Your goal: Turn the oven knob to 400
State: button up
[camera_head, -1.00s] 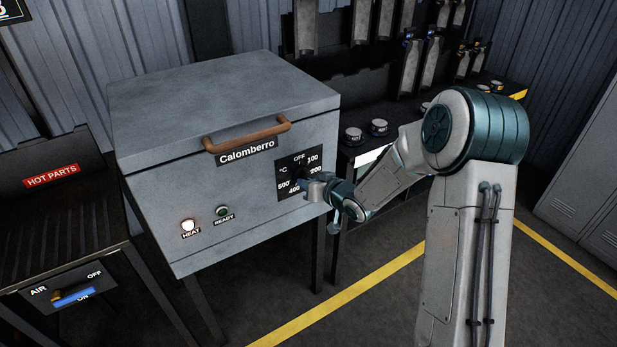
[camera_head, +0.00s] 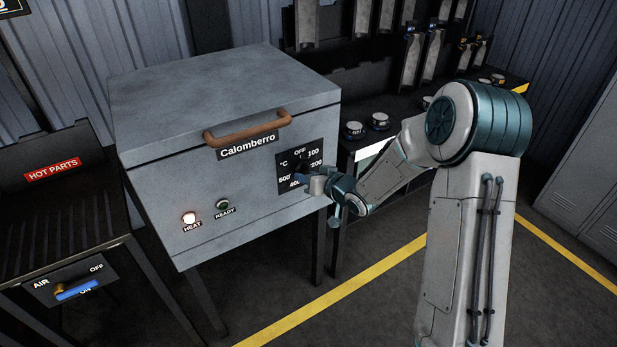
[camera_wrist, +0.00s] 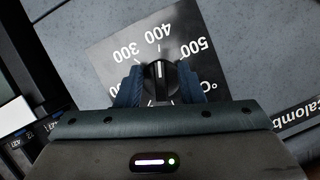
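The oven knob (camera_wrist: 160,72) is a dark dial with a white line. In the wrist view, where the numbers are upside down, the line points up towards 400. The black dial panel (camera_wrist: 108,38) shows 300, 400 and 500 around it. My gripper (camera_wrist: 159,88) has one blue finger on each side of the knob and appears shut on it. In the head view the panel (camera_head: 285,160) is on the right of the oven's front (camera_head: 160,185), and my gripper (camera_head: 306,180) reaches it from the right, partly hiding the knob and lower numbers.
The HEAT lamp (camera_head: 189,218) is lit; the READY lamp (camera_head: 223,204) is dark. A wooden handle (camera_head: 247,132) sticks out above the panel. A HOT PARTS bench (camera_head: 95,210) stands left, and a bench with round moulds (camera_head: 354,129) stands behind. The floor at right is clear.

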jog(key=p+v, duration=0.1)
jog(key=v, duration=1.2)
jog(key=shift+s+d, duration=0.2)
jog(key=shift+s, duration=0.05)
jog(key=shift+r, duration=0.1)
jog(key=s+d+r+m+g+h+p, duration=0.25)
jog(key=s+d+r+h+p, duration=0.4)
jog(key=d+r+h, duration=0.4)
jog(key=s+r+m+g+p, duration=0.1)
jog(key=s+r+g, duration=0.1)
jog(key=s, duration=0.6)
jog(key=s+a+r+m+g+y+p, duration=0.1)
jog(key=s+r+g, duration=0.2)
jog(key=s, duration=0.6)
jog(key=shift+v, duration=0.9)
